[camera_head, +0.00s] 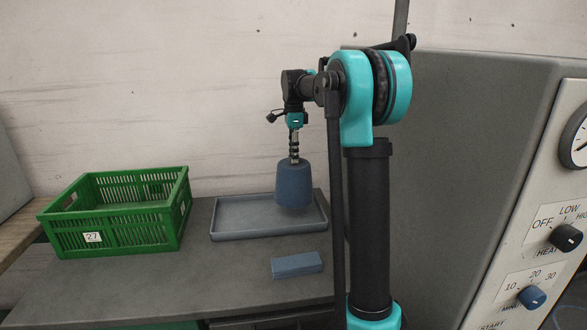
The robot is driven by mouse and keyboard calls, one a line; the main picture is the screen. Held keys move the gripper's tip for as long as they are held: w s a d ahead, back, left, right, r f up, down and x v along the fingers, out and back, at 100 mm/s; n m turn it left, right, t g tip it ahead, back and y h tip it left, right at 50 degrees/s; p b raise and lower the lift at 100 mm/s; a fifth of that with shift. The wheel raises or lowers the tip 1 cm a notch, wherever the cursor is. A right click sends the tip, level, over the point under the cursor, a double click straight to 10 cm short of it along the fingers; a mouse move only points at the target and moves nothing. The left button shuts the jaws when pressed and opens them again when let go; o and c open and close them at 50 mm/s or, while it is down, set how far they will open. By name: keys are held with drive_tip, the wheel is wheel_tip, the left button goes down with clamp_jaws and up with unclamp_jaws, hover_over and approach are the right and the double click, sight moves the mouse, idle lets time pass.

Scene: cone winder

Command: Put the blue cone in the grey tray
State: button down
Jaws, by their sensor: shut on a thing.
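The blue cone (293,186) hangs upright under my gripper (294,157), narrow end up. My gripper is shut on the top of the cone. The grey tray (235,234) lies on the table, a shallow rectangle with a low rim. The cone shows in front of the tray's middle and right part, with its lower end overlapping the tray's inside in this view. I cannot tell for sure whether the cone's base touches the tray floor. The cone hides part of the tray's back rim.
A green slatted crate (115,238) with a number label stands left of the tray. A blue-grey block (297,265) lies on the table (200,285) in front of the tray. A grey machine with knobs (460,170) stands at the right, behind my arm. The table's front left is clear.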

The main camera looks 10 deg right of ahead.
sight(294, 167)
drive_tip(key=shift+f, duration=2.65)
drive_tip(key=c, duration=1.1)
unclamp_jaws()
drive_tip(key=shift+f, duration=0.15)
wheel_tip(294, 167, up, 12)
drive_tip(key=shift+r, duration=0.15)
